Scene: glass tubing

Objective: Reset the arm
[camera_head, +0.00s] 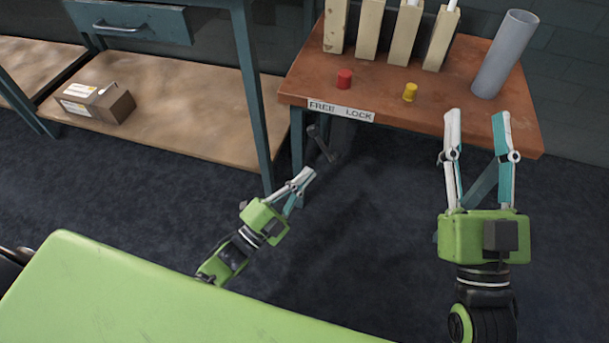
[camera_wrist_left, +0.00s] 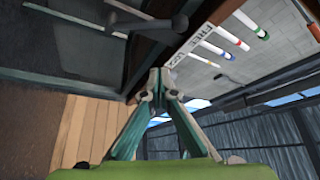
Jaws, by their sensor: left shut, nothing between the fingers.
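My left gripper (camera_head: 303,180) is shut and empty in the head view, low in front of the brown table's left front leg. Its closed fingers also show in the left wrist view (camera_wrist_left: 158,76), pointing towards the table edge. My right gripper (camera_head: 475,115) is open and empty in the head view, with its fingertips at the front right edge of the brown table (camera_head: 440,98). Its fingers stand wide apart and touch nothing that I can make out.
On the brown table are a red button (camera_head: 344,79), a yellow button (camera_head: 410,92), several cream upright blocks (camera_head: 403,35) and a grey tube (camera_head: 505,54). A "FREE LOCK" label (camera_head: 341,111) is on its front edge. A cardboard box (camera_head: 95,102) sits on the left bench's lower shelf.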

